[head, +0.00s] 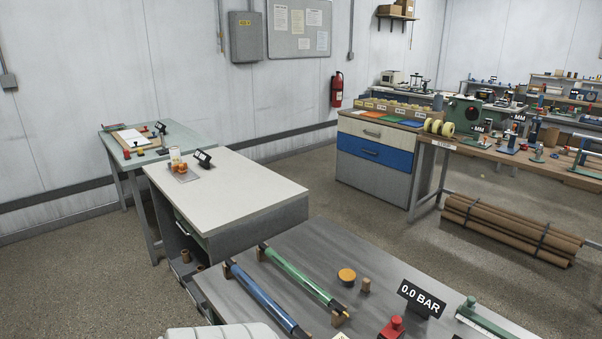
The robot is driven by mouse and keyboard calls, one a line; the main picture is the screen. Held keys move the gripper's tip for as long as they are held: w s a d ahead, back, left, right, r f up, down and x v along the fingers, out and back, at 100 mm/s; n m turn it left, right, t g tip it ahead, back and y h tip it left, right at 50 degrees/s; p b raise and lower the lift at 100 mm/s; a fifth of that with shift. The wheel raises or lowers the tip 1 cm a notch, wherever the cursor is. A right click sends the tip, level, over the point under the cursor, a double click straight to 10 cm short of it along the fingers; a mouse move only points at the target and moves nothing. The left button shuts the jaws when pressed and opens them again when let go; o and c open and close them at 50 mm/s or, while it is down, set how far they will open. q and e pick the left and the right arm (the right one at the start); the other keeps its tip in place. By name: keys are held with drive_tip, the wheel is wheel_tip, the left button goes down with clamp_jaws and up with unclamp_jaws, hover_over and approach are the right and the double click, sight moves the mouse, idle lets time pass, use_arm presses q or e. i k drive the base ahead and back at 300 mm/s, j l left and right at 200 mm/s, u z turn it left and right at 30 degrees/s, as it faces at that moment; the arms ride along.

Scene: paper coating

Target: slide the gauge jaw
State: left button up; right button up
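I cannot tell for sure which thing is the gauge with the jaw. On the near grey table (318,240), a green device with a pale strip (484,318) stands at the right, partly cut off by the bottom edge. A red block with a knob (392,328) sits to its left. A black sign reading "0.0 BAR" (422,298) stands between and behind them.
A blue bar (264,297) and a green bar (298,276) lie on the near table beside an orange-topped round piece (347,276). A white-topped bench (228,197) stands behind left. Brown rolls (510,228) lie under the right bench. Floor between is clear.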

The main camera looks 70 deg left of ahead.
sight(181, 167)
drive_tip(key=u, duration=3)
drive_tip(key=i+j, duration=0.25)
drive_tip(key=i, duration=0.3)
drive_tip(key=i+j, duration=0.3)
drive_tip(key=i, duration=0.2)
drive_tip(key=i+j, duration=0.25)
drive_tip(key=i, duration=0.3)
drive_tip(key=i+j, duration=0.3)
drive_tip(key=i, duration=0.25)
drive_tip(key=i+j, duration=0.25)
drive_tip(key=i, duration=0.25)
drive_tip(key=z, duration=0.05)
